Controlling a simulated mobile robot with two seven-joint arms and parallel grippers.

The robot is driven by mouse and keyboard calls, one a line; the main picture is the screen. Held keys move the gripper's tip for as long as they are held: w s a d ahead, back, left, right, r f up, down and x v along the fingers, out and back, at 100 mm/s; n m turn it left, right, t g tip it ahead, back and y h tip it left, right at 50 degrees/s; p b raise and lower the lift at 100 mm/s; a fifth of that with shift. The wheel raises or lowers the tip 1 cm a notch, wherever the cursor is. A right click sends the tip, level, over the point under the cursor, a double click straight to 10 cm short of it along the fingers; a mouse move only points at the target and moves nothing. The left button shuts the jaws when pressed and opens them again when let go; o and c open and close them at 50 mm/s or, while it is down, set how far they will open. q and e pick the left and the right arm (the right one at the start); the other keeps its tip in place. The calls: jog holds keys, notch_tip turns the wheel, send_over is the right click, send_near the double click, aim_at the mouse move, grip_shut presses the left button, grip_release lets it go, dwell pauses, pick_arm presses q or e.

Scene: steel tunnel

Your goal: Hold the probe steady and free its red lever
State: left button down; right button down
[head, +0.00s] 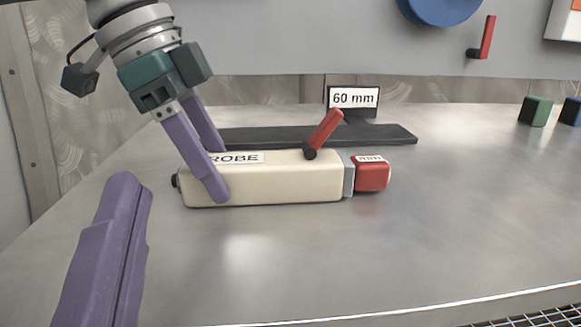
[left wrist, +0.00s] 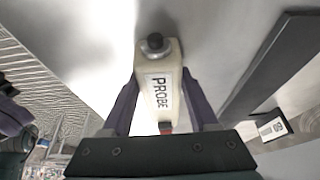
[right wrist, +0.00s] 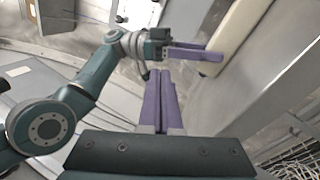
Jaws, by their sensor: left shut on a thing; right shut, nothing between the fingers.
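The probe (head: 275,185) is a cream block lying on the steel bench, with a PROBE label and a red end block (head: 372,174). Its red lever (head: 326,130) stands tilted up to the right from a black pivot on the top, with nothing touching it. My left gripper (head: 217,172) is shut on the probe's left part, one finger on each side. The left wrist view shows the probe (left wrist: 158,85) between those fingers. My right gripper (head: 125,182) is shut and empty, left of and nearer than the probe. The right wrist view shows its fingers together (right wrist: 160,85).
A dark flat bar (head: 390,134) lies behind the probe, with a 60 mm sign (head: 354,98) at its back. A green cube (head: 535,111) and a blue cube (head: 571,112) stand at right. A blue disc (head: 440,8) is above. The bench in front is clear to its edge.

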jog(key=s+a+f+g+y, duration=0.4)
jog(key=s+a+f+y, duration=0.1)
jog(key=a+y, duration=0.25)
jog(key=s+d+f+m+g+h, duration=0.2)
jog(key=d+f+m+g, duration=0.1)
jog(key=d+f+m, duration=0.4)
jog(key=d+f+m+g+h, duration=0.2)
jog(key=d+m, duration=0.3)
jog(key=d, duration=0.3)
jog(key=w+d+f+m+g+h, duration=0.1)
jog(key=d+f+m+g+h, duration=0.1)
jog(key=d+m+h, duration=0.3)
jog(key=d+f+m+g+h, duration=0.1)
jog(key=d+f+m+h, duration=0.2)
jog(key=d, duration=0.8)
jog(key=shift+w+d+f+m+g, duration=0.2)
jog(key=shift+w+d+m+g, duration=0.15)
jog(key=shift+m, duration=0.55)
